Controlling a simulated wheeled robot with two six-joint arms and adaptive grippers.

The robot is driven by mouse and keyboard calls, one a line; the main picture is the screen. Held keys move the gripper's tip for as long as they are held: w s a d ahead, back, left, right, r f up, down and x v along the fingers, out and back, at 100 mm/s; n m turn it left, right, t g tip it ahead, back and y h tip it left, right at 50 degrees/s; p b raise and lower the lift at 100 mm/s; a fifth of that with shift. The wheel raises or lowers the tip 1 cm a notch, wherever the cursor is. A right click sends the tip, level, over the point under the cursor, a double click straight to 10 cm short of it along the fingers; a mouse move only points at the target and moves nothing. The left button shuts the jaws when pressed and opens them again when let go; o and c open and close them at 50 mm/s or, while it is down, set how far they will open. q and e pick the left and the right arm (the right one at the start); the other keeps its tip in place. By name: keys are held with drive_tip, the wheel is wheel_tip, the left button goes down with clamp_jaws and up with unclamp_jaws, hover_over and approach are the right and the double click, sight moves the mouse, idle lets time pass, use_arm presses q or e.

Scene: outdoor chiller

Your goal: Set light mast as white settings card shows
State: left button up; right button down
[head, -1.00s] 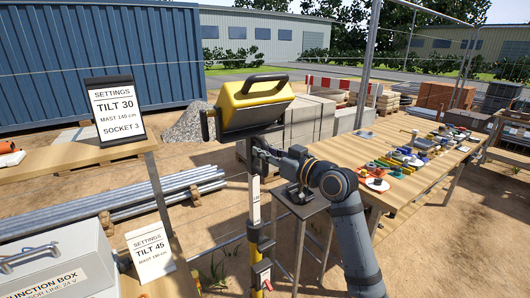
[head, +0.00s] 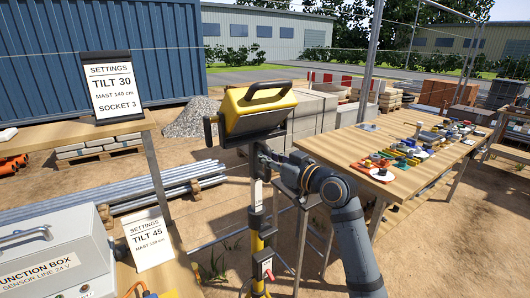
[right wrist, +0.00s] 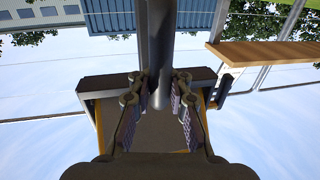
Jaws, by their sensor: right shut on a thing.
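The light mast has a yellow lamp head (head: 258,108) on top, tilted. Its pale upper tube (head: 256,193) runs into a black and yellow lower part (head: 261,240) with a red piece on it. My right gripper (head: 262,158) is shut on the mast just below the lamp head. In the right wrist view, its fingers (right wrist: 158,105) close around a dark tube. A white settings card (head: 115,85) in a black holder reads TILT 30, MAST 140 cm, SOCKET 3. A second white card (head: 149,240) reads TILT 45; its small mast line is hard to read. My left gripper is not in view.
A grey junction box (head: 50,255) stands at the lower left. A wooden bench (head: 95,128) carries the TILT 30 card. A long wooden table (head: 345,148) with several small coloured parts stands at the right.

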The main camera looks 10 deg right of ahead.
sight(270, 169)
wheel_tip(270, 169, down, 3)
drive_tip(key=shift+f+b, duration=0.1)
drive_tip(key=shift+b, duration=0.25)
drive_tip(key=shift+r, duration=0.2)
drive_tip(key=c, duration=1.6)
unclamp_jaws()
drive_tip(key=shift+s+r, duration=0.1)
drive_tip(key=o, duration=0.3)
drive_tip(key=shift+s+d+r, duration=0.15)
drive_tip(key=shift+s+d, duration=0.1)
drive_tip(key=shift+w, duration=0.1)
drive_tip(key=v, duration=1.2)
drive_tip(key=shift+a, duration=0.1)
